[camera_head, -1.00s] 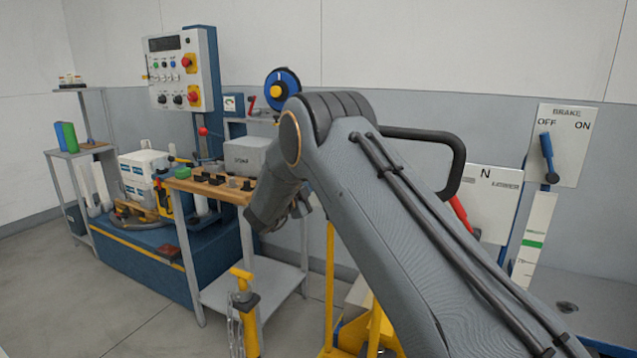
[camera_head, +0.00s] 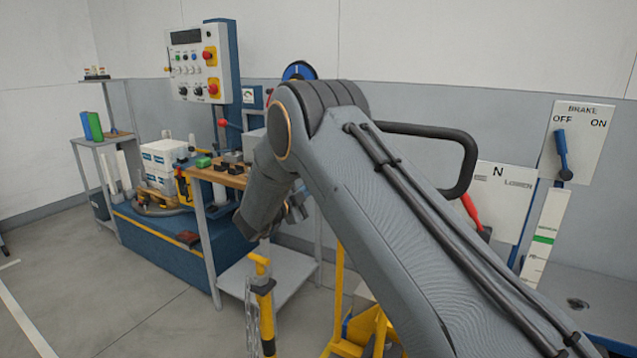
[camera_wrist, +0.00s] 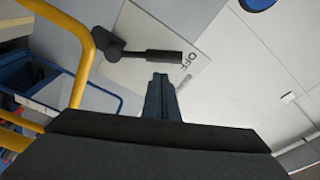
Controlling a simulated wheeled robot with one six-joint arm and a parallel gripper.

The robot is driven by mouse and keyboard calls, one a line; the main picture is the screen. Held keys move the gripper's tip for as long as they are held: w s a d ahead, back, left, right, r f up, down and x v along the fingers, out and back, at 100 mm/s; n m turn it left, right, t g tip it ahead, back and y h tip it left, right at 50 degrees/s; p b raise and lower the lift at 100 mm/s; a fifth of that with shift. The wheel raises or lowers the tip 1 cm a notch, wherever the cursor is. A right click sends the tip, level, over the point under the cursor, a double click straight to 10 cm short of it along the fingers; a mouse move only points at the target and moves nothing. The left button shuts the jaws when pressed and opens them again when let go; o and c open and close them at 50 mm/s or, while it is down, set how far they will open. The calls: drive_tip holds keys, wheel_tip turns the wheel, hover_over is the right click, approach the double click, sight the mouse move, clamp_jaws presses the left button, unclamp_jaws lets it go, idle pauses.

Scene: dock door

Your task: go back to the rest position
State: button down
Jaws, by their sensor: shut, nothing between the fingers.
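My gripper (camera_wrist: 160,80) shows in the wrist view as two dark fingers close together, shut and empty. In the head view my grey arm crosses the middle, bent at the elbow, with its forearm pointing down. The fingertips are not clear there, behind the forearm. In the wrist view a dark lever handle (camera_wrist: 150,55) on a pale plate marked OFF lies beyond the fingertips. Whether the fingers touch it cannot be told, but a gap seems to show.
A workbench (camera_head: 228,180) with small items and a control panel (camera_head: 203,62) stand left. A yellow post (camera_head: 262,300) stands in front of the bench. A brake plate (camera_head: 590,140) with a blue lever (camera_head: 562,155) is on the right. Floor (camera_head: 90,290) at left is clear.

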drive_tip(key=shift+a, duration=0.25)
drive_tip(key=s+d+f+n+g+y+p, duration=0.1)
drive_tip(key=s+d+n+g+y, duration=0.3)
drive_tip(key=s, duration=1.2)
drive_tip(key=s+d+f+n+g+y+p, duration=0.1)
drive_tip(key=s+d+n+g+y, duration=0.3)
drive_tip(key=s+n, duration=0.6)
drive_tip(key=s+d+f+n+g+y+p, duration=0.1)
drive_tip(key=s+d+f+n+g+y, duration=0.2)
drive_tip(key=s, duration=2)
drive_tip(key=d+n+g+y, duration=0.1)
drive_tip(key=d+n+g, duration=0.2)
drive_tip(key=d+n, duration=0.1)
drive_tip(key=shift+s+d+f, duration=0.35)
drive_tip(key=shift+d, duration=0.15)
